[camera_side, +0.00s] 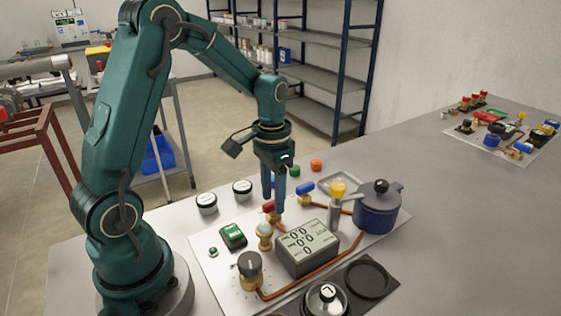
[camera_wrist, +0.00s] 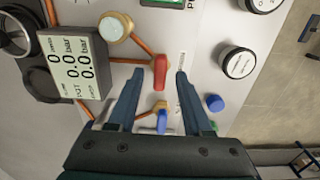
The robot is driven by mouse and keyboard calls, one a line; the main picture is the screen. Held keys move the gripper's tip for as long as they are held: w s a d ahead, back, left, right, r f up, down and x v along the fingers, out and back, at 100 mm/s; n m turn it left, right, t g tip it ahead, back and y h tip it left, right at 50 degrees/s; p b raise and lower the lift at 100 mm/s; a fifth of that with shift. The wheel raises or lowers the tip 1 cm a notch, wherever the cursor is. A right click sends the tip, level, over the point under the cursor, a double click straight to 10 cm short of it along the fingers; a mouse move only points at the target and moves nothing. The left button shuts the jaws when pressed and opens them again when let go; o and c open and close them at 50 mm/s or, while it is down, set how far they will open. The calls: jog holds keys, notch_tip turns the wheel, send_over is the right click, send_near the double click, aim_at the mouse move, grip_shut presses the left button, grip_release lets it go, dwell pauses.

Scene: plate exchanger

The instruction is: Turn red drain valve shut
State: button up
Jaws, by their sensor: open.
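The red valve handle (camera_side: 268,206) sits on a copper pipe on the white board. In the wrist view the red handle (camera_wrist: 160,72) points up the picture, roughly in line with my fingers. My gripper (camera_side: 275,207) points down over the valve, jaws open and empty. In the wrist view its fingertips (camera_wrist: 159,78) appear on either side of the red handle, with gaps on both sides. I cannot tell how far the tips are above the board. In the side view the fingers partly hide the valve. A blue-handled valve (camera_side: 305,188) stands beside it.
A digital display (camera_side: 306,247), a round gauge (camera_side: 265,235) and a black-topped knob (camera_side: 250,265) stand nearby. A blue lidded pot (camera_side: 377,212) and yellow-topped cylinder (camera_side: 338,203) stand right. Two white round containers (camera_side: 206,203) are left.

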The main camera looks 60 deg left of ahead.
aim_at(273, 201)
notch_tip(273, 201, up, 5)
jog(key=shift+f, duration=0.1)
dwell(0.4)
jog(key=s+d+r+m+t, duration=0.1)
jog(key=s+d+r+t, duration=0.3)
jog(key=d+r, duration=0.3)
jog(key=s+d+n+t, duration=0.1)
jog(key=s+d, duration=0.1)
jog(key=s, duration=0.5)
jog(key=shift+f+t, duration=0.3)
jog(key=shift+f, duration=0.1)
jog(key=shift+s+a, duration=0.1)
